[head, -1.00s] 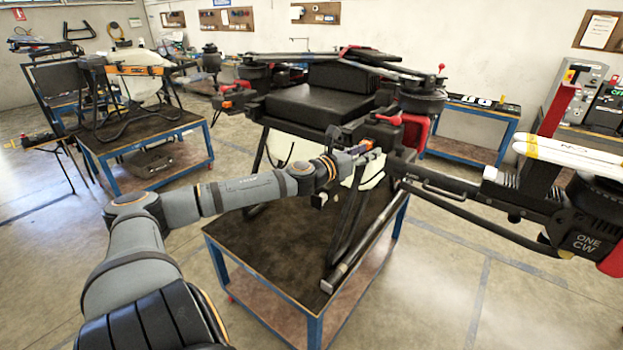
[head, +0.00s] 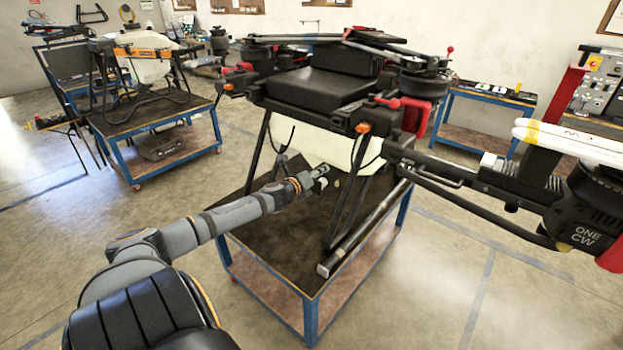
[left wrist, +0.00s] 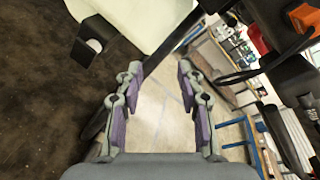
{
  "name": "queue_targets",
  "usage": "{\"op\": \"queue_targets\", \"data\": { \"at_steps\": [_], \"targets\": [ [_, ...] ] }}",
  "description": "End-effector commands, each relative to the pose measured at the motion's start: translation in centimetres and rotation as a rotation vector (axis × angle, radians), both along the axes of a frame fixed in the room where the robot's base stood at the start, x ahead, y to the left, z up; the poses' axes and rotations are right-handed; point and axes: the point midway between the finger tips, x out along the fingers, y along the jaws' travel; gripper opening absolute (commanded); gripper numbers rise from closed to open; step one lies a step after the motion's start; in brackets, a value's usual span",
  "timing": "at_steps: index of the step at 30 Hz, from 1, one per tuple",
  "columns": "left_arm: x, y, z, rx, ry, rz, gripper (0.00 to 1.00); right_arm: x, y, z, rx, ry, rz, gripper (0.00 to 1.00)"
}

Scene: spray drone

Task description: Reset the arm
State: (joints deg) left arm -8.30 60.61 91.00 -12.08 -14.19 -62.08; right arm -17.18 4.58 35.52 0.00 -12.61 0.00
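My left arm comes in from the lower left of the head view. Its gripper (head: 321,174) is just in front of the spray drone's (head: 315,105) white tank (head: 312,145), above the dark top of the drone's cart. In the left wrist view the two fingers of the gripper (left wrist: 160,70) stand apart with nothing between them. The drone's black frame and the pale tank (left wrist: 145,15) show past the fingertips there. I cannot tell whether the gripper touches the drone. My right gripper is in neither view.
The drone stands on a blue-framed cart (head: 262,235). A long black drone arm (head: 440,170) reaches right to a motor marked ONE CW (head: 592,205). A second blue cart (head: 150,115) stands at the left back. The floor at the lower right (head: 440,290) is clear.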

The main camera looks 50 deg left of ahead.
Motion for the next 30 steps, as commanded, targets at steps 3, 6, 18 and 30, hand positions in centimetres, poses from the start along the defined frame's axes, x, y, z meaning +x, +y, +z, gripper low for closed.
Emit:
{"op": "queue_targets", "data": {
  "at_steps": [3, 6, 18, 30],
  "targets": [
    [-0.4, 0.5, -1.3, -0.039, 0.008, 0.023, 0.38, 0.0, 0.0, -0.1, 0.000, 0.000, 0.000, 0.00],
    [-0.5, 0.7, -1.9, -0.056, 0.010, 0.033, 0.38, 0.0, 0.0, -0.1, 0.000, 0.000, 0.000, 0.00],
    [-0.6, 0.8, -2.0, -0.061, 0.011, 0.036, 0.38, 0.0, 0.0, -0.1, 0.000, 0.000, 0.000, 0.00],
    [-3.2, 2.7, -9.4, -0.255, 0.053, 0.158, 0.38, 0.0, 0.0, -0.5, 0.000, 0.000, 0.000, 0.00]
  ]
}}
